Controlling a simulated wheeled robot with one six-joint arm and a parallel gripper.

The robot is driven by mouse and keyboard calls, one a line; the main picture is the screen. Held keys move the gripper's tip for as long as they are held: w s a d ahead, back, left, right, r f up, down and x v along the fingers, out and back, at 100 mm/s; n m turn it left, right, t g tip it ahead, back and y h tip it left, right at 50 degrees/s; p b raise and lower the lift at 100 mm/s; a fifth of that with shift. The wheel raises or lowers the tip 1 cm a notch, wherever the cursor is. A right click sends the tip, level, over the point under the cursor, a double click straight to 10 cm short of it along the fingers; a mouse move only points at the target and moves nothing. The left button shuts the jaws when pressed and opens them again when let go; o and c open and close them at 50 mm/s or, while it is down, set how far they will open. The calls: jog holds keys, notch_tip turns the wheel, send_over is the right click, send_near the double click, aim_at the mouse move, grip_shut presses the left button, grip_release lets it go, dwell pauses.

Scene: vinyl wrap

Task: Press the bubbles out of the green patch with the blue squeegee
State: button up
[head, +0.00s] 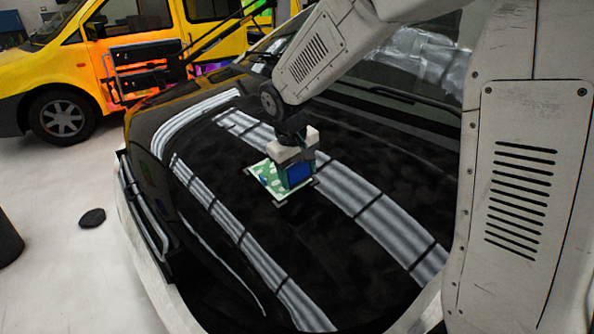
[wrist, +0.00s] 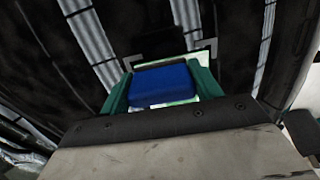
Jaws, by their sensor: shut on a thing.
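The green patch (head: 264,177) lies on the black car hood, with pale bubble spots on its visible left part. The blue squeegee (head: 298,173) is held upright over the patch's right part. My gripper (head: 294,158) is shut on the squeegee. In the wrist view the blue squeegee (wrist: 164,84) sits between the two green fingers of my gripper (wrist: 160,90). A pale green strip of the patch (wrist: 186,65) shows behind it. The squeegee hides much of the patch, and I cannot tell whether its edge touches it.
The black hood (head: 365,185) has grey striped bands and open room around the patch. The windshield (head: 420,65) lies behind. A yellow van (head: 60,55) stands at the back left. A dark round object (head: 92,218) lies on the pale floor at left.

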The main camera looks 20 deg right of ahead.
jog(key=shift+x, duration=0.75)
dwell(0.4)
jog(key=shift+w, duration=0.15)
jog(key=shift+w+a+r, duration=0.1)
jog(key=shift+w+a, duration=0.05)
jog(key=shift+w, duration=0.3)
jog(key=shift+w+a+r, duration=0.1)
jog(key=shift+w+a, duration=0.05)
jog(key=shift+w, duration=0.3)
jog(key=shift+w+f, duration=0.1)
jog(key=shift+w, duration=0.05)
jog(key=shift+w+a, duration=0.25)
jog(key=shift+w, duration=0.65)
jog(key=shift+w+a, duration=0.15)
jog(key=shift+w, duration=0.4)
jog(key=shift+w+a, duration=0.15)
jog(key=shift+w, duration=0.35)
jog(key=shift+w+a, duration=0.15)
jog(key=shift+w, duration=0.4)
jog(key=shift+w+a, duration=0.15)
jog(key=shift+w, duration=0.4)
